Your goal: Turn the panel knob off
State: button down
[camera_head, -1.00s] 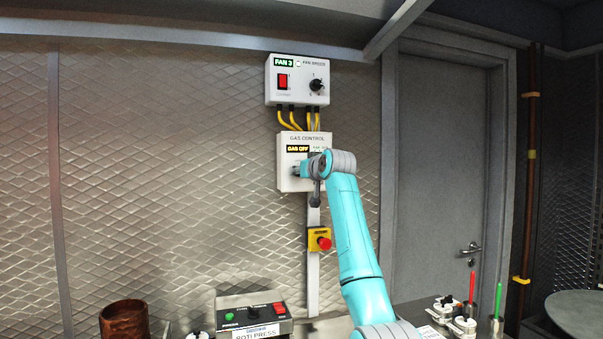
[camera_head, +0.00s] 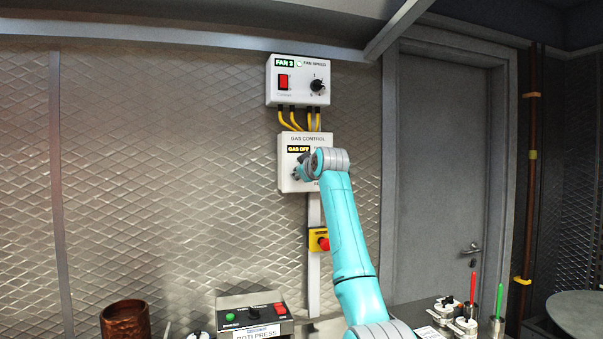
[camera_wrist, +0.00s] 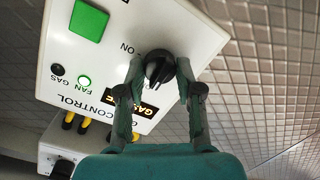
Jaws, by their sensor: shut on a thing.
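The gas control panel (camera_head: 285,175) is a white box on the wall, and its display (camera_head: 298,149) reads GAS OFF. In the wrist view the panel (camera_wrist: 135,35) appears turned around, with a black round knob (camera_wrist: 158,66) on its face. My gripper (camera_wrist: 160,72) has one finger on each side of this knob and is shut on it. The fingers partly cover the display (camera_wrist: 143,108) in the wrist view. In the head view my gripper (camera_head: 299,172) is at the panel front, and my wrist hides the panel's right part.
The fan box (camera_head: 297,80) is above, joined by yellow cables (camera_head: 297,118). A red stop button (camera_head: 323,243) on a yellow box is below. In the wrist view, the FAN lamp (camera_wrist: 85,82) is lit, the GAS lamp (camera_wrist: 57,69) is dark, and a green square (camera_wrist: 88,20) shows.

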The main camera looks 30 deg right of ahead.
jog(key=c, duration=1.9)
grip_release()
jog(key=o, duration=1.2)
jog(key=shift+c, duration=0.2)
jog(key=v, duration=1.2)
jog(key=shift+f, duration=0.1)
